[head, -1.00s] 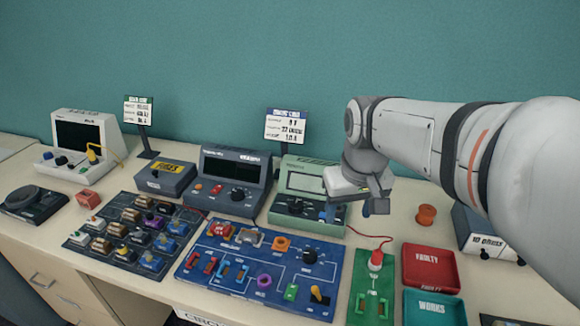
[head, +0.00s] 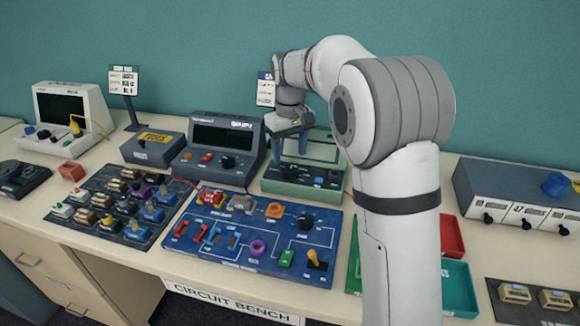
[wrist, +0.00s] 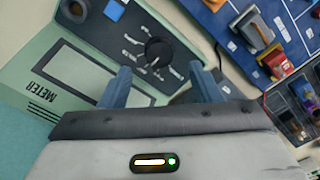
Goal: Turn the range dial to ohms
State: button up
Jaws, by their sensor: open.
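The green meter (head: 272,184) stands at the back of the bench in the head view. In the wrist view the meter (wrist: 38,108) shows its "METER" label and pale screen. Its round black range dial (wrist: 158,50) sits among white markings too small to read. A pale pointer mark is on the dial, but I cannot tell which setting it points to. My gripper (head: 289,148) is above the left part of the meter, fingers down. In the wrist view my gripper (wrist: 161,83) is open and empty, the dial appearing between and just beyond the fingertips.
A dark grey instrument (head: 205,165) stands close on the left of the meter. The blue circuit board (head: 205,268) lies in front. A red tray (head: 452,238) and a green tray (head: 458,290) are partly behind my arm. A grey-blue box with knobs (head: 505,190) stands at right.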

aim_at(290, 169)
notch_tip(290, 169, down, 5)
dwell(0.3)
jog(key=c, duration=1)
jog(key=n+p, duration=0.1)
jog(key=n, duration=0.2)
jog(key=shift+r, duration=0.1)
jog(key=shift+n+p, duration=0.6)
jog(key=shift+n, duration=1.3)
